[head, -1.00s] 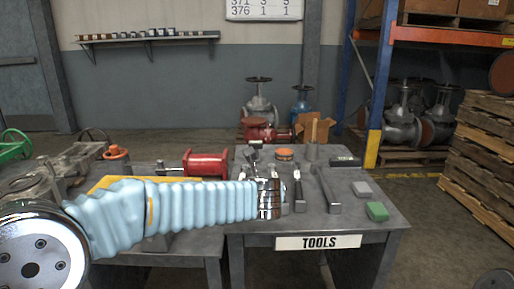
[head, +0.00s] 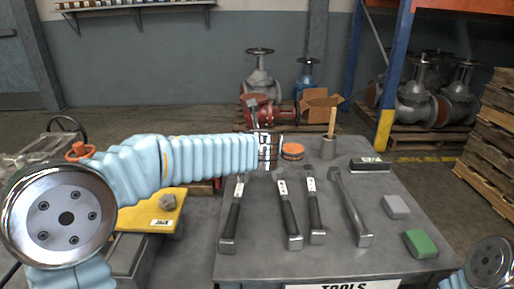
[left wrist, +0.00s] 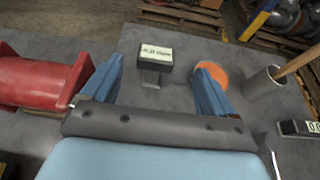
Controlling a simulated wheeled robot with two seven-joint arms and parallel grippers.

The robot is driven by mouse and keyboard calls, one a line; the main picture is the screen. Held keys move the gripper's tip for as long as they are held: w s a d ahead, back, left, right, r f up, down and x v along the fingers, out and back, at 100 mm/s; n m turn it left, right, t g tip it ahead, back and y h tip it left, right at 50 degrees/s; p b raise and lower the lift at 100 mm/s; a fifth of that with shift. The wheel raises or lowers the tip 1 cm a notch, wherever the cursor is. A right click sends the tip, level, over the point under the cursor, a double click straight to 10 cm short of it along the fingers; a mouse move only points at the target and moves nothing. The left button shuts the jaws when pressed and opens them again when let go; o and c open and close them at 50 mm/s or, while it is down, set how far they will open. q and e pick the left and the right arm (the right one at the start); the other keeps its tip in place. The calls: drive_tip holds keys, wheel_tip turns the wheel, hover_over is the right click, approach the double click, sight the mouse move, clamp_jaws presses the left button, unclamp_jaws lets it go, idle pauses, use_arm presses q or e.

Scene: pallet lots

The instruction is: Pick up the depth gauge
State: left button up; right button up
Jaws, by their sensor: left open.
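A small dark gauge with a lit digital readout (left wrist: 155,56) stands on a grey block foot near the back of the table; I take it for the depth gauge. In the left wrist view it lies between my left gripper's fingers (left wrist: 160,66), beyond the palm, with no visible contact. The fingers are open, with nothing held. In the head view my left gripper (head: 268,151) reaches over the back of the tool table, and the arm hides most of the gauge's spot. My right gripper is out of view.
An orange round tin (head: 292,152) and a grey cup (head: 328,148) stand close right of my left gripper. A red flanged part (left wrist: 38,82) is left of it. Several long-handled tools (head: 288,215), a black readout tool (head: 366,180) and a green block (head: 420,243) lie on the table.

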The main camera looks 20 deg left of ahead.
use_arm(q)
drive_tip(key=x, duration=0.3)
drive_tip(key=shift+w+a+f, duration=0.1)
drive_tip(key=shift+w+f, duration=0.1)
drive_tip(key=shift+w, duration=0.15)
drive_tip(key=x, duration=0.5)
drive_tip(key=shift+a+f, duration=0.2)
drive_tip(key=shift+f, duration=0.05)
drive_tip(key=c, duration=1.2)
drive_tip(key=shift+c, duration=1)
drive_tip(key=shift+r+p, duration=0.15)
drive_tip(key=shift+p, duration=0.15)
